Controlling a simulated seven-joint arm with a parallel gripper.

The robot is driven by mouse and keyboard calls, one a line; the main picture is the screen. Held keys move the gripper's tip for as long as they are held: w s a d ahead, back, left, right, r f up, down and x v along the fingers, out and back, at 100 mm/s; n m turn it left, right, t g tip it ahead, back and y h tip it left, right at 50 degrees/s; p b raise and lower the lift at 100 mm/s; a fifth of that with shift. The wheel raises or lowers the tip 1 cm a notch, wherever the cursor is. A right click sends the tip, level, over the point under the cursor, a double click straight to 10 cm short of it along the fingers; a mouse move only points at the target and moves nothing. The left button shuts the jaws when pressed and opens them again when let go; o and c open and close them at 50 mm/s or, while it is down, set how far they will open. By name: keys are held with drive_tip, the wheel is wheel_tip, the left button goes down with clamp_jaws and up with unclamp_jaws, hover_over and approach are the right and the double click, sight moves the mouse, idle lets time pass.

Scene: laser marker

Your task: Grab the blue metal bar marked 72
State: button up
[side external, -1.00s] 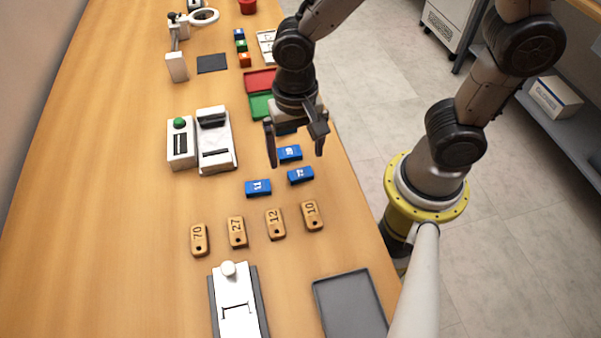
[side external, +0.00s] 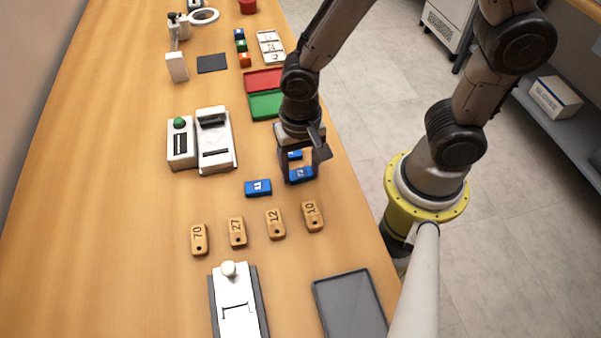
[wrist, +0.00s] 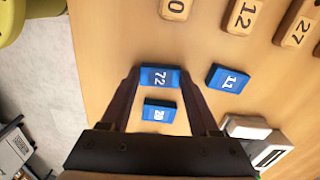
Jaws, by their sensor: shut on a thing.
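The blue bar marked 72 (wrist: 160,77) lies between my gripper's fingertips (wrist: 158,76) in the wrist view, with a finger at each end. In the side view the same bar (side external: 301,174) is at table level with my gripper (side external: 300,172) down around it. My gripper is shut on this bar. A blue bar marked 11 (side external: 258,187) lies to the left, apart from the fingers; it also shows in the wrist view (wrist: 228,79). Another blue bar (wrist: 159,115) lies behind the held one, between the fingers' lengths; its number looks like 29 or 39.
Several wooden tags (side external: 237,232) lie in a row nearer the camera. A grey tray (side external: 350,304) and a white device with a knob (side external: 235,305) stand at the front. A green-button box (side external: 181,143) is at left; green (side external: 265,105) and red trays lie farther back.

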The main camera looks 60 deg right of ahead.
drive_tip(key=c, duration=0.5)
drive_tip(key=shift+r, duration=0.15)
